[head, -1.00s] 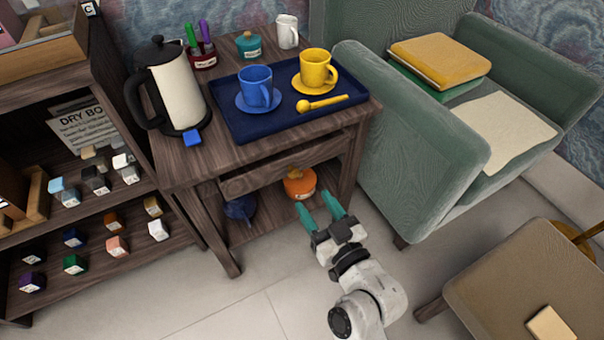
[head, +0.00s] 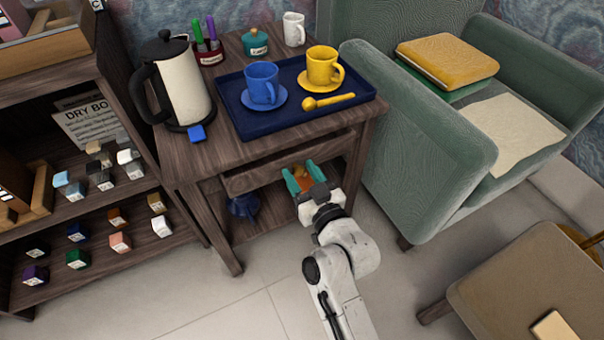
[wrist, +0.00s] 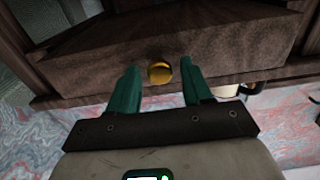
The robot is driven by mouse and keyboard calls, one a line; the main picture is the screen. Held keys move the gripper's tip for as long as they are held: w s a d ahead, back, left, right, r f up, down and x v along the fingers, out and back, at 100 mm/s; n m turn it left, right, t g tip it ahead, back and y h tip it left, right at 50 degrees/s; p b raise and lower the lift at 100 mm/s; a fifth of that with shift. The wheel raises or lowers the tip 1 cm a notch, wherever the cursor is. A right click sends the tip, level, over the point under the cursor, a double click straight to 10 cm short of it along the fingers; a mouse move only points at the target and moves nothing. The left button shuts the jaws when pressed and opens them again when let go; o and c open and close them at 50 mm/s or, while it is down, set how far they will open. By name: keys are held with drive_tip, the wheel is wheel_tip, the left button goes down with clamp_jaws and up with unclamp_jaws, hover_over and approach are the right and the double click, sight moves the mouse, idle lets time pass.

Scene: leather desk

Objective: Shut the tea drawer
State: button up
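The tea drawer (head: 262,177) is under the wooden side table's top and stands a little way out, with a dark gap above its front. In the wrist view its dark wood front (wrist: 90,72) spans the picture, with a round brass knob (wrist: 159,72) in the middle. My gripper (head: 300,168) is in front of the drawer, its teal fingers apart. In the wrist view the fingers point at the drawer front, one on each side of the knob. I cannot tell whether they touch the front.
On the side table (head: 215,160) stand a kettle (head: 175,85) and a blue tray (head: 240,128) with a blue cup (head: 262,83) and a yellow cup (head: 322,66). A dark blue pot (head: 243,206) is on the shelf below. A green armchair (head: 430,150) stands close at the right.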

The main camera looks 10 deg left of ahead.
sight(296, 167)
clamp_jaws()
idle(0.3)
drive_tip(key=b+x, duration=0.1)
drive_tip(key=x, duration=0.2)
drive_tip(key=shift+w+a, duration=0.25)
drive_tip(key=shift+w, duration=0.15)
drive_tip(key=shift+r, duration=0.1)
drive_tip(key=shift+o, duration=0.7)
unclamp_jaws()
drive_tip(key=shift+w+a, duration=0.1)
